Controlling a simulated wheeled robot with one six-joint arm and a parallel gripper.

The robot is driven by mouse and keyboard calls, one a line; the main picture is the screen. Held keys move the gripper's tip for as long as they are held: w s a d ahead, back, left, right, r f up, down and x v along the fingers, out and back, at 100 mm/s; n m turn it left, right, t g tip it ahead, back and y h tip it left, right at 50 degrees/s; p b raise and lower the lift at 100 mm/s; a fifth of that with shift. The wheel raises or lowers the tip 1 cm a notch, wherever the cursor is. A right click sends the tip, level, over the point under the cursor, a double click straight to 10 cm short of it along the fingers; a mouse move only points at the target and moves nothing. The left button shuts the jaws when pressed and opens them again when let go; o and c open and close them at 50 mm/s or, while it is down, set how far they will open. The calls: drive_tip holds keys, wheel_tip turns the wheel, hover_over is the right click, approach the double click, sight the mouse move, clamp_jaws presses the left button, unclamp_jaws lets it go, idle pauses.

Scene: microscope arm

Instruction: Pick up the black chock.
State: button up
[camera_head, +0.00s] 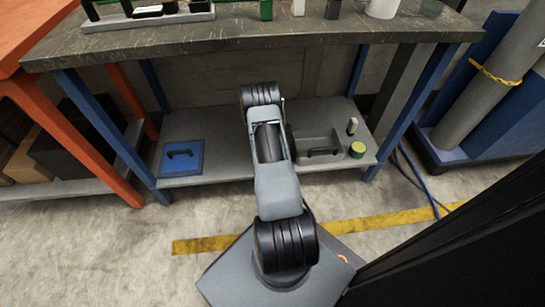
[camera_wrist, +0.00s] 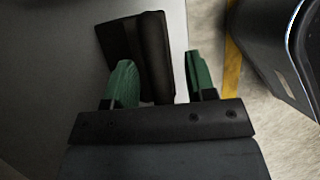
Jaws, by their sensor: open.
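The black chock (camera_wrist: 147,45) shows in the wrist view as a dark, wedge-like block on a grey surface, tilted slightly in the picture. My gripper (camera_wrist: 159,65) has two green fingers, spread apart and open. The near part of the chock shows between the fingers, closer to the left one, which overlaps its left side in the picture. I cannot tell whether either finger touches it. In the head view my arm covers the middle of the lower shelf, and neither the gripper nor the chock shows there.
The workbench's top (camera_head: 250,37) overhangs the lower shelf (camera_head: 215,130).

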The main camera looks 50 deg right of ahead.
drive_tip(key=shift+r, duration=0.1)
clamp_jaws()
drive_tip(key=shift+w, duration=0.15)
idle(1.1)
